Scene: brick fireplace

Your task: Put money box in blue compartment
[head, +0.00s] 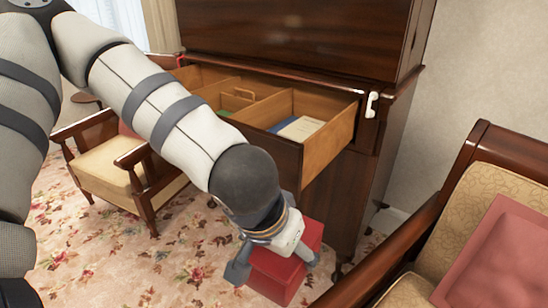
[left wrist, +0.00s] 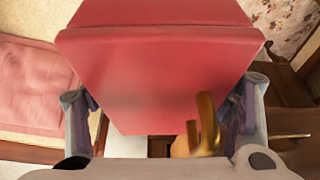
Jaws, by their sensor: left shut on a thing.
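The red money box (head: 282,280) hangs below my left gripper (head: 274,262) in the head view, in front of and below the open drawer. The gripper's fingers sit on two opposite sides of the box. In the left wrist view the red box (left wrist: 155,70) fills the middle between the fingers. The wooden drawer (head: 330,145) is pulled out and divided into compartments. Its right compartment shows a blue patch (head: 283,122) partly covered by a cream flat item (head: 301,128). Another compartment shows some green (head: 223,113). My forearm hides part of the drawer. My right gripper is not in view.
The drawer belongs to a tall dark wood cabinet (head: 290,40) with a white item (head: 371,105) at its front edge. An armchair with a pink cushion (head: 495,260) is at the lower right. Another armchair (head: 105,170) stands left on the floral carpet (head: 130,255).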

